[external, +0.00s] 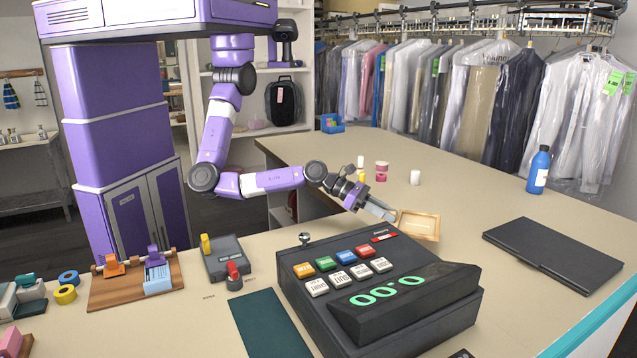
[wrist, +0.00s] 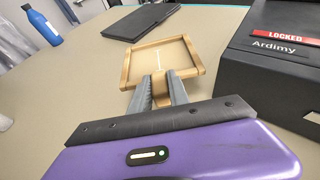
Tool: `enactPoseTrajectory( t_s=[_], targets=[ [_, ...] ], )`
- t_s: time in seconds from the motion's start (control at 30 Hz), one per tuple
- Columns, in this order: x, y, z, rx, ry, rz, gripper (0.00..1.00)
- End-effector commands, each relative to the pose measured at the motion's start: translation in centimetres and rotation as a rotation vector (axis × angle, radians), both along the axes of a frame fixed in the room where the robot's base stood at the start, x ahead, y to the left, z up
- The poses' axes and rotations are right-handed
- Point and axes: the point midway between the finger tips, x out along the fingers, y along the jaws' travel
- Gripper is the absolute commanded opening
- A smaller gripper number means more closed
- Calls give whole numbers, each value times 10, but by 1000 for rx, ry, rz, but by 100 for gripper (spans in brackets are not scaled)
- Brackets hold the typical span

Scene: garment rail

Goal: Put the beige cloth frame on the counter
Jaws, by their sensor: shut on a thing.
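The beige cloth frame (external: 418,225) is a shallow square frame with a raised rim, behind the cash register in the external view. In the wrist view the frame (wrist: 162,62) lies ahead of my fingers, its near edge between them. My gripper (external: 392,215) is shut on that near edge, also in the wrist view (wrist: 160,92). The frame looks level, at or just above the counter (external: 470,195); I cannot tell whether it touches the surface.
The black cash register (external: 385,290) stands close beside the frame, also at right in the wrist view (wrist: 275,75). A closed black folder (external: 553,252) lies to the right. A blue bottle (external: 539,170) and small spools (external: 381,170) stand farther back. The counter between frame and folder is clear.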

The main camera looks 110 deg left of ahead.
Motion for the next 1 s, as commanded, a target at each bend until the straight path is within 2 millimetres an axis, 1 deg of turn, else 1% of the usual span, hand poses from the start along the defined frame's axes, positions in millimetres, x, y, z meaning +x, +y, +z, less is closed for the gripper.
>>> enactPoseTrajectory(
  t_s=[0.07,0.17,0.2,0.27,0.37,0.4,0.47,0.5,0.57,0.6,0.7,0.77,0.8,0.87,1.0],
  targets=[
    [9,-6,18,-9,-4,33,0],
    [15,-21,44,-9,-3,52,0],
    [14,-30,53,-9,-2,52,0],
    [11,-49,65,-7,0,43,0],
    [1,-91,79,-8,2,13,0],
    [-4,-107,81,-6,2,-2,0],
    [-12,-134,84,-5,3,-31,0],
    [-18,-153,84,-4,2,-55,0],
    [-29,-180,84,-4,2,-90,0],
    [-36,-197,84,-2,2,-114,0],
    [-56,-238,86,-1,3,-169,0],
    [-68,-261,87,-2,2,-201,0],
    [-77,-277,88,-2,2,-223,0],
    [-91,-298,90,-2,2,-254,0],
    [-125,-347,96,-2,3,-327,0]
  ],
)
